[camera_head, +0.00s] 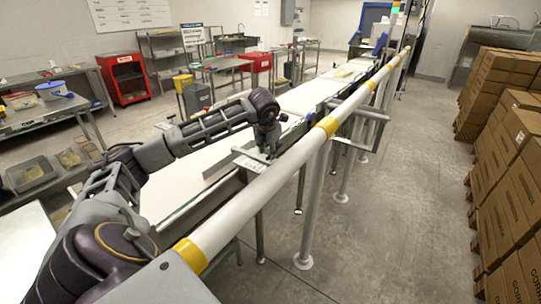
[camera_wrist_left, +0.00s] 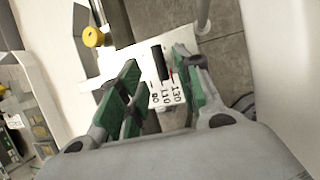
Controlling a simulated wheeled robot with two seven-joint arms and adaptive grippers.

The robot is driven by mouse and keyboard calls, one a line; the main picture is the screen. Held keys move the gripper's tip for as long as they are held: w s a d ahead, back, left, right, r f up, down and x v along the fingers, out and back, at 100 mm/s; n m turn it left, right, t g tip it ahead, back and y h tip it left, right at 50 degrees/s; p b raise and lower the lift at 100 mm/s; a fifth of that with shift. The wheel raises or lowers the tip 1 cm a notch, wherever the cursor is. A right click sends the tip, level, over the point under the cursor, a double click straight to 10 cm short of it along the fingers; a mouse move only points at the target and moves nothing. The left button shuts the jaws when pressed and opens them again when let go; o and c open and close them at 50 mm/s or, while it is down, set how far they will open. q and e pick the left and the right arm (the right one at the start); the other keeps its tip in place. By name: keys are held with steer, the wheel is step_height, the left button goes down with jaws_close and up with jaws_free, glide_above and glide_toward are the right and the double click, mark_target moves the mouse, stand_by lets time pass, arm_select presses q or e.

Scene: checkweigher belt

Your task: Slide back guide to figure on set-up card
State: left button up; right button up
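My left gripper (camera_wrist_left: 160,92) is open in the left wrist view, its green-padded fingers apart. A white scale plate (camera_wrist_left: 102,70) lies beyond the fingertips, with printed figures that seem to read 90, 110 and 130. A dark upright peg (camera_wrist_left: 159,62) stands by the figures, in line with the gap; contact is not visible. A yellow knob (camera_wrist_left: 93,37) is at the plate's upper left. In the head view my left gripper (camera_head: 268,150) points down at the belt's rail side, above the white plate (camera_head: 249,161). I cannot tell which posted sheet is the set-up card. My right gripper is out of view.
A long white rail with yellow bands (camera_head: 290,159) runs along the right of the pale belt (camera_head: 188,176), close to my left gripper. Stacked cartons (camera_head: 510,150) stand at the right. A red cabinet (camera_head: 128,79) and steel tables stand at the left.

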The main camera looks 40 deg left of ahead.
arm_select(q)
steer(key=shift+x, duration=2.2)
jaws_close()
